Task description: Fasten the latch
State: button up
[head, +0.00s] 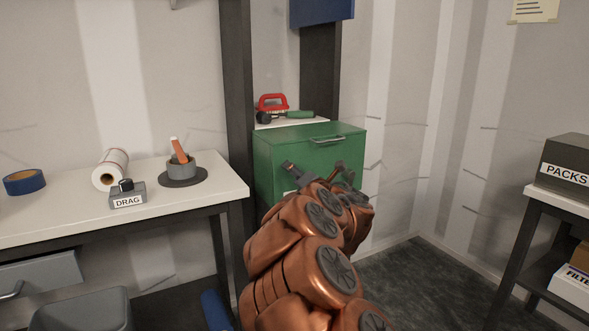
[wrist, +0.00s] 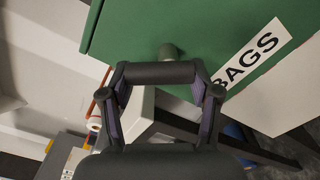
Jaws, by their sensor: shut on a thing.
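The green cabinet (head: 300,150) stands against the dark post in the head view, and its green face (wrist: 190,25) fills the top of the wrist view. A short grey stub (wrist: 168,52) stands out from that face beside a "BAGS" label (wrist: 247,55). A dark bar (wrist: 152,72), seemingly the latch handle, lies across in front of the stub. My gripper (wrist: 160,80) is shut on this bar, one finger at each end. In the head view my copper arm covers the lower part of the cabinet and most of the latch area. I cannot tell how the latch engages.
A white bench (head: 75,218) at left holds blue tape (head: 24,182), a paper roll (head: 110,170), a "DRAG" block (head: 127,195) and a mortar (head: 182,166). A "PACKS" box (head: 565,165) stands at right. Open floor lies between.

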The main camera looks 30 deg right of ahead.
jog(key=m+p, duration=0.2)
jog(key=m, duration=0.1)
jog(key=shift+r+m+p, duration=0.3)
jog(key=shift+r+p, duration=0.05)
jog(key=shift+p, duration=0.05)
jog(key=shift+d+m+p, duration=0.15)
jog(key=shift+m+p, duration=0.9)
jog(key=shift+m, duration=0.55)
jog(key=shift+f, duration=0.1)
jog(key=o, duration=1.2)
jog(key=shift+c, duration=0.2)
jog(key=shift+s, duration=0.2)
jog(key=s+a, duration=0.1)
jog(key=s, duration=1)
jog(key=shift+s, duration=0.35)
jog(key=shift+m, duration=0.3)
